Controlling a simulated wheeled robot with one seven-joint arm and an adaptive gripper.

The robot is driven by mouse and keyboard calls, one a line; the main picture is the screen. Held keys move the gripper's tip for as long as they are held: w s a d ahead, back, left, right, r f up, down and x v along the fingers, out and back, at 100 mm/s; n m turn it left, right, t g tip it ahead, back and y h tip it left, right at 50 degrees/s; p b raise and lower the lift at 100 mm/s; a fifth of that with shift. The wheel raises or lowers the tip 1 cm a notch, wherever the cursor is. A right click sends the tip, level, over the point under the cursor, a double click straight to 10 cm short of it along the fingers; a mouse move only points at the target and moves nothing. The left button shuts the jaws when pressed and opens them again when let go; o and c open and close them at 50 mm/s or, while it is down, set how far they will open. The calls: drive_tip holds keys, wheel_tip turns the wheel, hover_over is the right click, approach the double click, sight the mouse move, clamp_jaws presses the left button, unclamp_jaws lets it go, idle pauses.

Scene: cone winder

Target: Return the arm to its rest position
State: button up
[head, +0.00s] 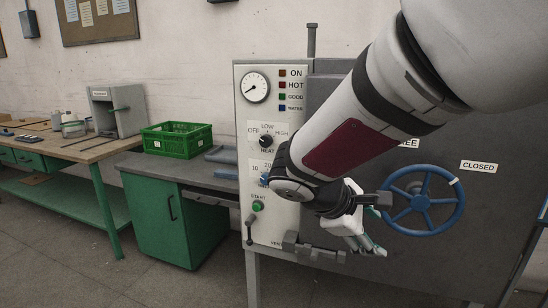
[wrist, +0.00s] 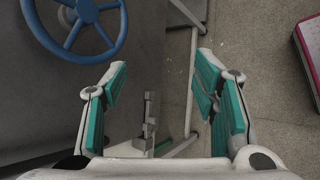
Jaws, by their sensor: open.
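My arm reaches in from the upper right in the head view, in front of the grey machine. My gripper (head: 372,250) hangs below the wrist, left of the blue handwheel (head: 422,200) and in front of the machine's lower panel. In the wrist view my gripper (wrist: 162,95) has its two teal-padded fingers wide apart with nothing between them. It is open and empty. The blue handwheel (wrist: 75,25) shows at the upper left there, apart from the fingers. My arm hides part of the control panel and of the machine's front.
The control panel (head: 243,165) carries a gauge, lamps, knobs and a green button. A grey lever fitting (head: 310,247) sticks out at its bottom, close to my gripper. A green crate (head: 177,140) stands on the bench at left. Floor (head: 150,280) is open at lower left.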

drive_tip(key=s+r+m+y+p, duration=0.1)
drive_tip(key=s+m+y, duration=0.3)
drive_tip(key=s, duration=0.8)
drive_tip(key=s+r+m+y+p, duration=0.1)
drive_tip(key=s+r+m+y, duration=0.3)
drive_tip(key=s+m, duration=0.4)
drive_tip(key=s, duration=0.4)
drive_tip(key=shift+d+m, duration=0.3)
drive_tip(key=shift+m, duration=0.1)
